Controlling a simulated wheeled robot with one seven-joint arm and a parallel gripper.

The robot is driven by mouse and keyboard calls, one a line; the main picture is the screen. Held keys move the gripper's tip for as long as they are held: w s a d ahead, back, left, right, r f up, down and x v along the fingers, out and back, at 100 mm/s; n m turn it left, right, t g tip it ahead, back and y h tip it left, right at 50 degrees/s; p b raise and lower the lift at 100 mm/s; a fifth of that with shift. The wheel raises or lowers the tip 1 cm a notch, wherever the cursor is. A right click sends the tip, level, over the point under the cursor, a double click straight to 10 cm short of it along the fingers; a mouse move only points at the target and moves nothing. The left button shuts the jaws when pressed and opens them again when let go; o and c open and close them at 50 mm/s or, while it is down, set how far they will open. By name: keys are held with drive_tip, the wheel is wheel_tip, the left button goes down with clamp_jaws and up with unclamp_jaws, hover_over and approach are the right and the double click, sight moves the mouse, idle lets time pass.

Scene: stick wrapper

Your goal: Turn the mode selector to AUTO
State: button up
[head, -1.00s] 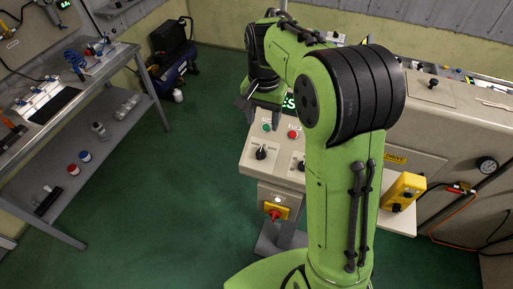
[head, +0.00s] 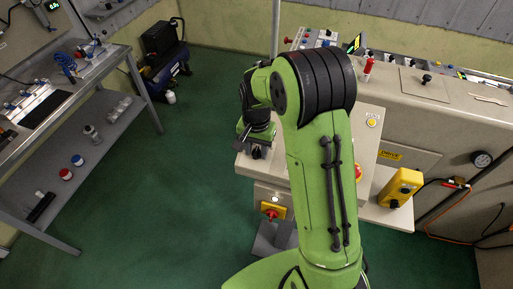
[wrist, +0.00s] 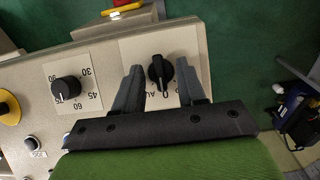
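The mode selector (wrist: 160,72) is a black knob on a pale plate of the control panel, seen in the wrist view. Part of an "AU" label and a "0" show beside it, partly hidden by my gripper; the knob's exact setting is hard to read. My gripper (wrist: 161,78) is open, with one dark finger on each side of the knob and gaps visible between. In the head view my gripper (head: 256,146) is over the panel's near left corner, and the arm hides much of the panel.
A red-and-yellow switch (head: 272,211) is below on the panel's front. A yellow box (head: 401,187) stands to the right. A shelf bench is at left.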

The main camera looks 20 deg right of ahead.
drive_tip(key=c, duration=0.6)
drive_tip(key=shift+c, duration=0.2)
drive_tip(key=shift+m+b, duration=0.3)
drive_tip(key=shift+b, duration=0.05)
drive_tip(key=shift+d+f+m+t+y+b, duration=0.15)
drive_tip(key=shift+m+t+y+b, duration=0.45)
drive_tip(key=shift+m+b, duration=0.55)
drive_tip(key=m, duration=0.1)
drive_tip(key=m+t+b, duration=0.1)
drive_tip(key=m, duration=0.1)
drive_tip(key=m+t+y+b, duration=0.1)
drive_tip(key=m, duration=0.1)
drive_tip(key=shift+s, duration=0.3)
drive_tip(key=o, duration=1)
